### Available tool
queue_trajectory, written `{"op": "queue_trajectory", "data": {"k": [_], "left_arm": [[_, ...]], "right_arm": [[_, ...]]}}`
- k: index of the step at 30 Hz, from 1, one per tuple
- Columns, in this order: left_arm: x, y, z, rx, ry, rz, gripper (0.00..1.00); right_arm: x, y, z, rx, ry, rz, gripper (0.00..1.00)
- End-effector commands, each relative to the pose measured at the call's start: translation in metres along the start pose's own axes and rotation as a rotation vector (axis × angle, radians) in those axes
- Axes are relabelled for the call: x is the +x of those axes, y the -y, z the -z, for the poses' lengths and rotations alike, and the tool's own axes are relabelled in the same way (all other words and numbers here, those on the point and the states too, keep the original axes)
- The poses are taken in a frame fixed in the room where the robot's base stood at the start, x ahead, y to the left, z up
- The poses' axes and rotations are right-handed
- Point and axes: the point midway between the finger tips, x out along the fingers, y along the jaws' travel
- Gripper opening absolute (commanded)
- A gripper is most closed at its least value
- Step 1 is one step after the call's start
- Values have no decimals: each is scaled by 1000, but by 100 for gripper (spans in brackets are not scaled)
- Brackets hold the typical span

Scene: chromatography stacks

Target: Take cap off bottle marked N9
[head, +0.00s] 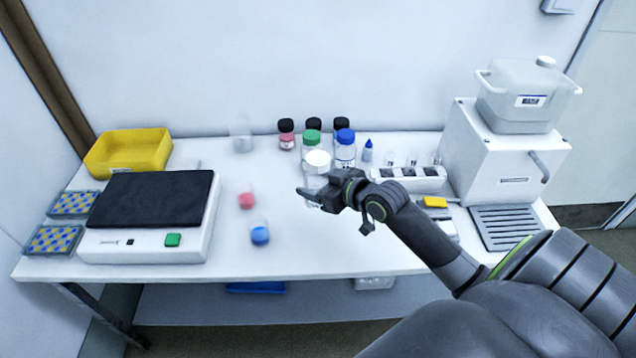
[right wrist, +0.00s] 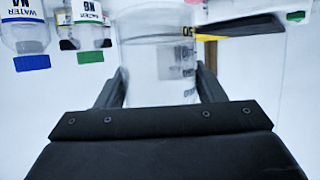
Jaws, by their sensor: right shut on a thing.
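In the right wrist view the clear container (right wrist: 160,70) has graduations and stands between my fingers (right wrist: 160,95). I cannot tell surely which bottle is marked N9. My left gripper is not in view.
Several black-capped bottles (head: 286,134) stand at the back. A hotplate or balance (head: 150,235) and a yellow tray (head: 128,135) are at left. A white machine (head: 495,160) is at right. The front middle is clear.

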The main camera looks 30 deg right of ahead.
Motion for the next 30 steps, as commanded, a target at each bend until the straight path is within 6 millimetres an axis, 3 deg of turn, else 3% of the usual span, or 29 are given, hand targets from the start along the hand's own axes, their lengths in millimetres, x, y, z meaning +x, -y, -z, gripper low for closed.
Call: {"op": "queue_trajectory", "data": {"k": [10,13,17,24,30], "left_arm": [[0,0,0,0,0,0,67],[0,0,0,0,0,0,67],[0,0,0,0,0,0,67],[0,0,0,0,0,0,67],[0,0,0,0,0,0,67]], "right_arm": [[0,1,1,-1,-3,2,16],[-4,11,4,-2,-2,17,16],[-17,40,13,-13,-2,64,16],[-62,107,35,-53,0,173,16],[-95,141,47,-86,-3,226,16]]}}
